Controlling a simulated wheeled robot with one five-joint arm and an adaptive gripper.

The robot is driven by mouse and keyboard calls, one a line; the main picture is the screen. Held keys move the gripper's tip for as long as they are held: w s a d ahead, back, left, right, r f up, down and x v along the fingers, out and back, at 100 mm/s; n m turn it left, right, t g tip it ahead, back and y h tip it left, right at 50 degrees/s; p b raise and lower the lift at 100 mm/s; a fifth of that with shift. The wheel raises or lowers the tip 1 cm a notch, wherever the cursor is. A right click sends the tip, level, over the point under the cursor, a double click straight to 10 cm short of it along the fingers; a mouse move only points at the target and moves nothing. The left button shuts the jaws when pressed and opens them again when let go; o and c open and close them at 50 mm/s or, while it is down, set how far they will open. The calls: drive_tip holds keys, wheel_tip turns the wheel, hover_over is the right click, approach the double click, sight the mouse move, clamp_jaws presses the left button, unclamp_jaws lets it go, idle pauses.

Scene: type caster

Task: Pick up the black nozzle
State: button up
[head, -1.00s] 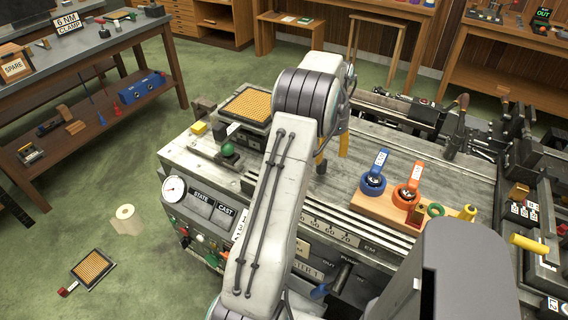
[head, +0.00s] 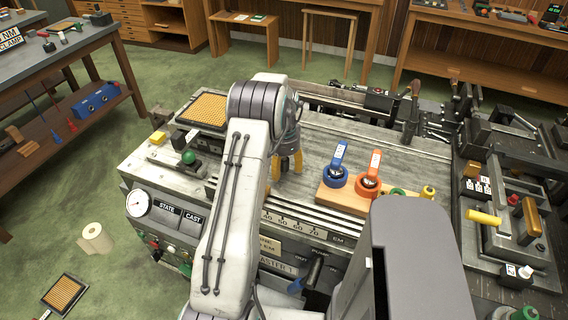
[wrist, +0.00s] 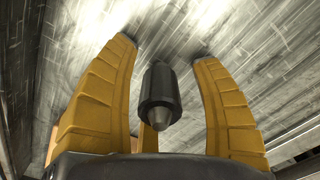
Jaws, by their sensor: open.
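The black nozzle (wrist: 160,88), a dark cylinder with a grey conical tip, shows in the wrist view between the yellow fingers of my gripper (wrist: 164,50). Gaps show between the nozzle and the left and right fingers. My gripper is open. Part of another yellow finger shows behind the nozzle's lower end. In the head view my gripper (head: 287,166) points down over the grey metal machine bed (head: 330,140), left of the blue and orange tools. I cannot make out the nozzle in the head view.
A wooden block (head: 345,200) holding a blue ring tool (head: 334,177) and an orange ring tool (head: 368,188) stands right of my gripper. An amber-grid tray (head: 207,108) lies at the bed's back left. The bed behind my gripper is mostly clear.

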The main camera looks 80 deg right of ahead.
drive_tip(key=shift+f, duration=0.1)
clamp_jaws()
idle(0.7)
